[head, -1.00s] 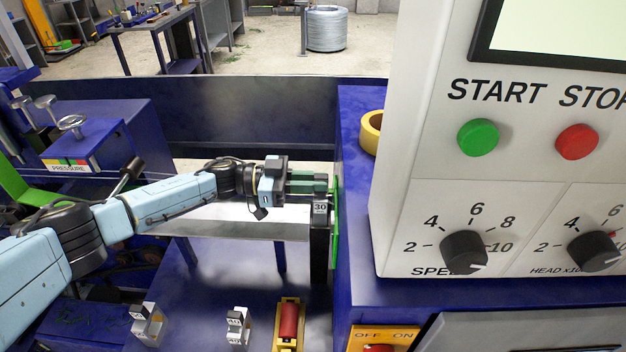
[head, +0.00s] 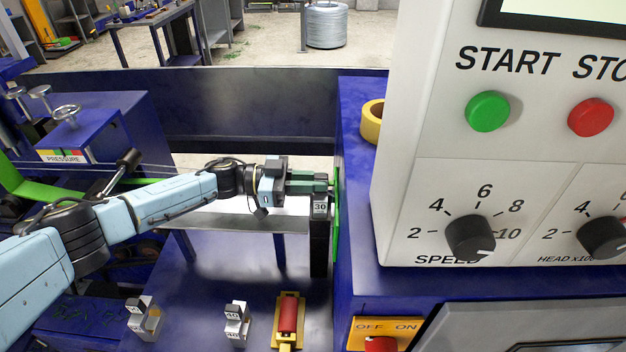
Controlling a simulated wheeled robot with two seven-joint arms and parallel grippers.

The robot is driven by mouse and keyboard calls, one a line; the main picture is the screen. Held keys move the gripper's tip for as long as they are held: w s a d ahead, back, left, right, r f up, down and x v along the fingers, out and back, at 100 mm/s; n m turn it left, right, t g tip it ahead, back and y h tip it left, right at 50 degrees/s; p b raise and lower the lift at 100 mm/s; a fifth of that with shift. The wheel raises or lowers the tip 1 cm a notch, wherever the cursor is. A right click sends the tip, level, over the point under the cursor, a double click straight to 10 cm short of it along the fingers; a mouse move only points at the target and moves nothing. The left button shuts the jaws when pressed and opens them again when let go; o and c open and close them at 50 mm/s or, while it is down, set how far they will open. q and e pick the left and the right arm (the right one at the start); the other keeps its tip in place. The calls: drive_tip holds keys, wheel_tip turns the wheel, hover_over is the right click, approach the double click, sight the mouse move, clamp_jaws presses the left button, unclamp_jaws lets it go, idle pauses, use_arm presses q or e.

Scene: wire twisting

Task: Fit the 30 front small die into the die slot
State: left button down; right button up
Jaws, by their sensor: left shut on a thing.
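My left gripper (head: 326,184) reaches in from the left and is shut at the top of a black post, beside a green plate (head: 337,215) on the blue machine housing. The small die marked 30 (head: 320,208) shows as a pale labelled block just below the fingers, at the top of the black post (head: 319,245). The fingers hide part of it, and I cannot tell how deep it sits. The die slot itself is hidden behind the gripper and die. My right gripper is not in view.
Two silver labelled dies stand on the blue table, one at the left (head: 143,318) and one marked 40 (head: 237,322). A red roller in a yellow holder (head: 290,318) is beside them. The control panel (head: 485,180) and yellow ring (head: 372,122) are at right.

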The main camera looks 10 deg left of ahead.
use_arm(q)
drive_tip(key=shift+f, duration=0.1)
drive_tip(key=c, duration=1.3)
unclamp_jaws()
wheel_tip(320, 180, up, 10)
drive_tip(key=shift+r+p, duration=0.1)
drive_tip(key=shift+p, duration=0.45)
